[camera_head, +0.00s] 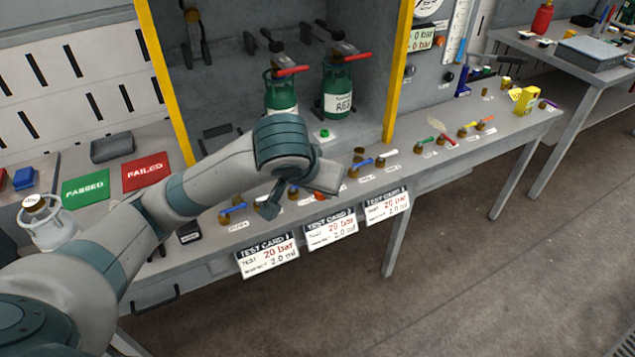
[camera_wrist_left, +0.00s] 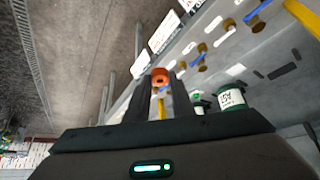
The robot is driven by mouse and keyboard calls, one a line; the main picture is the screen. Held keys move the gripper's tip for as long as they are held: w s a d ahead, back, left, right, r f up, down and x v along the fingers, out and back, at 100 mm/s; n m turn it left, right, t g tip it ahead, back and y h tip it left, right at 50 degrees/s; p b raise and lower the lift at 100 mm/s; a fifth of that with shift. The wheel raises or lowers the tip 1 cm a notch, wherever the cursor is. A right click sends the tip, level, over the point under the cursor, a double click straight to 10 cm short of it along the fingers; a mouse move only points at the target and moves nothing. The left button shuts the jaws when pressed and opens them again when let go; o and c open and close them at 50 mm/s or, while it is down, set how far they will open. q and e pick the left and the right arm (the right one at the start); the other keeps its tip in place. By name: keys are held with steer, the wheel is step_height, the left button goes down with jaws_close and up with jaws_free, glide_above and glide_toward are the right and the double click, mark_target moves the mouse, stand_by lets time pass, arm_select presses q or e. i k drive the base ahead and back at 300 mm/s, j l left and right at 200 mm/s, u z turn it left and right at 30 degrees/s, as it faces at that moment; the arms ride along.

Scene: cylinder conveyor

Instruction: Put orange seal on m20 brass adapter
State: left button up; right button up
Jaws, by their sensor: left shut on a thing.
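My left gripper (camera_head: 318,190) hangs low over the front of the bench, and its fingers also show in the left wrist view (camera_wrist_left: 160,84). It is shut on an orange ring-shaped seal (camera_wrist_left: 160,75), seen at the fingertips. In the head view only a bit of orange shows below the gripper. Several brass adapters stand in a row along the bench front, such as one at the left (camera_head: 225,215) and one to the right of the gripper (camera_head: 353,171). Brass pieces also show in the wrist view (camera_wrist_left: 202,67). Their labels are too small to read, so I cannot tell which is the m20. My right gripper is not in view.
Green gas cylinders (camera_head: 338,90) stand in the yellow-edged booth behind the arm. Test cards (camera_head: 267,255) hang on the bench front. Green PASSED (camera_head: 86,189) and red FAILED (camera_head: 145,172) mats lie at left. A yellow box (camera_head: 527,101) stands at the bench's right end.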

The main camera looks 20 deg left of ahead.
mark_target(32, 200)
steer(key=u, duration=2.85)
steer(key=i+l, duration=0.25)
steer(key=l, duration=0.15)
steer(key=i+l, duration=0.5)
steer(key=l, duration=0.25)
